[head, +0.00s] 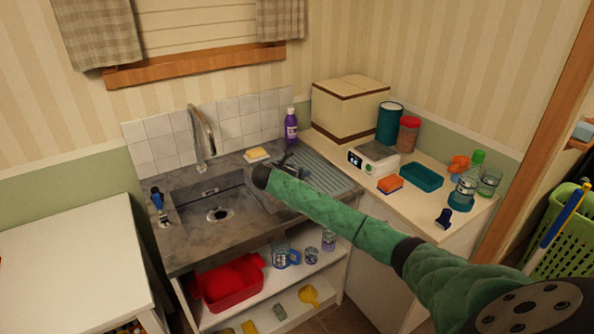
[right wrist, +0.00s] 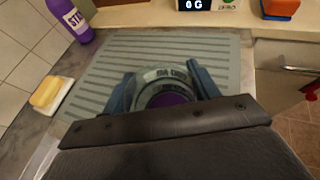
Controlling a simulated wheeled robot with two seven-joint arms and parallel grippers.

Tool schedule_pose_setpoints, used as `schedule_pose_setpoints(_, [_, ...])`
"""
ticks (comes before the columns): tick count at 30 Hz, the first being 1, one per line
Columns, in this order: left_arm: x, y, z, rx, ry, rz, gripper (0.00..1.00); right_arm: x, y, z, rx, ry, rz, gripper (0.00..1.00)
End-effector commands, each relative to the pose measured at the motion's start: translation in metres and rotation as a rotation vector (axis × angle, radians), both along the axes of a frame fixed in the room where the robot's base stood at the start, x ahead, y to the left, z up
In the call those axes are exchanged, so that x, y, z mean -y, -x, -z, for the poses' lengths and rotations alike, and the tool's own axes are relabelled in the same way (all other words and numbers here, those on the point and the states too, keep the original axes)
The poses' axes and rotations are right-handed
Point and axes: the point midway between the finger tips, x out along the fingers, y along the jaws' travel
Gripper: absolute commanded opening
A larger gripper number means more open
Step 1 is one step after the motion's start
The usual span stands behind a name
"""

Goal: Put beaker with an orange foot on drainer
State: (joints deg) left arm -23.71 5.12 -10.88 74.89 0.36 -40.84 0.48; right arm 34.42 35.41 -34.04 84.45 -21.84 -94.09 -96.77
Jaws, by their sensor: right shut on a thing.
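My right gripper (right wrist: 165,88) is shut on a round, clear beaker (right wrist: 166,97) with grey markings around its rim and a purple disc inside or beneath it. I make out no orange foot on it. The right wrist view shows it over the ribbed grey-green drainer (right wrist: 120,62); whether it touches the drainer I cannot tell. In the head view the drainer (head: 335,182) lies right of the sink basin, and my right gripper (head: 288,160) is at its left part, with the beaker mostly hidden by the arm. My left gripper is not in view.
A purple bottle (head: 291,126) and a yellow sponge on a dish (head: 257,155) stand behind the sink. A scale (head: 373,158), an orange sponge (head: 390,184) and a teal tray (head: 421,177) are on the right counter. The faucet (head: 203,130) rises behind the basin.

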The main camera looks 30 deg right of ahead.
Motion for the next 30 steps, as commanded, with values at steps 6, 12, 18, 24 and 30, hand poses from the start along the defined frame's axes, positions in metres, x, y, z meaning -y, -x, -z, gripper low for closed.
schedule_pose_setpoints(6, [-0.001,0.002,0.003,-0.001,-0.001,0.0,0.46,0.0,0.0,0.002,0.0,0.0,0.0,0.78])
schedule_pose_setpoints(12, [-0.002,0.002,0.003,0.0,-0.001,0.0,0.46,0.0,0.0,0.002,0.0,0.0,0.0,0.82])
schedule_pose_setpoints(18, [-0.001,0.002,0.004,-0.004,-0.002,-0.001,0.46,0.0,0.0,0.0,0.0,0.0,0.0,0.82])
schedule_pose_setpoints(24, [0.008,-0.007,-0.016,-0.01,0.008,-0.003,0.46,-0.02,0.007,-0.006,0.001,0.0,-0.003,0.82])
schedule_pose_setpoints(30, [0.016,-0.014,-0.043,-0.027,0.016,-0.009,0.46,-0.051,0.02,-0.019,0.002,-0.002,-0.003,0.82])
